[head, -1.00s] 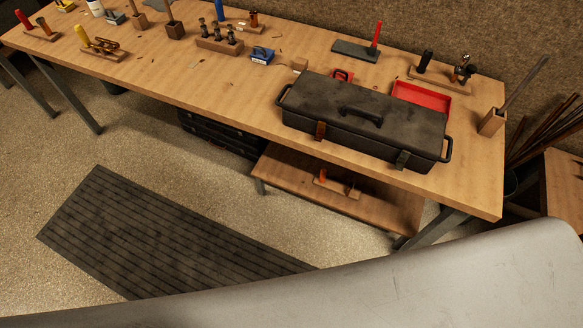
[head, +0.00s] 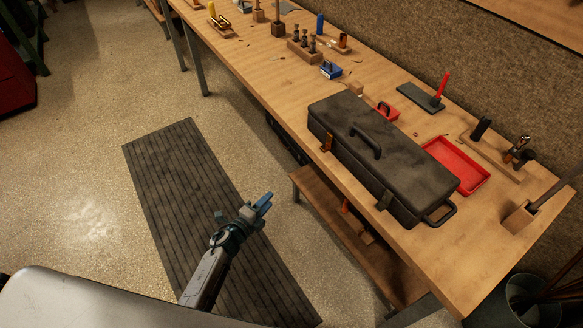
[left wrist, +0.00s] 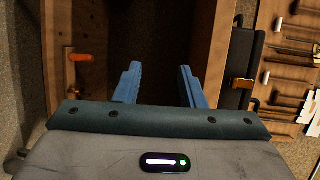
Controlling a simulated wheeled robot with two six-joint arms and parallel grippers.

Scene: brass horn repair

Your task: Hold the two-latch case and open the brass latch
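The black two-latch case (head: 376,160) lies shut on the workbench, its handle on the lid. Its brass latch (head: 327,142) is on the front side towards the left end, and a dark latch (head: 384,201) is towards the right end. My left gripper (head: 264,201) is in front of the bench, apart from the case, above the floor mat. In the left wrist view the left gripper (left wrist: 158,82) is open and empty. The case (left wrist: 237,58) and brass latch (left wrist: 242,84) show right of its fingers. My right gripper is not in view.
The workbench (head: 262,84) front edge lies between my left gripper and the case. A lower shelf (head: 330,215) sits under it. A red tray (head: 455,166) and a red-handled tool (head: 441,88) are behind the case. The floor around the ribbed mat (head: 170,165) is clear.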

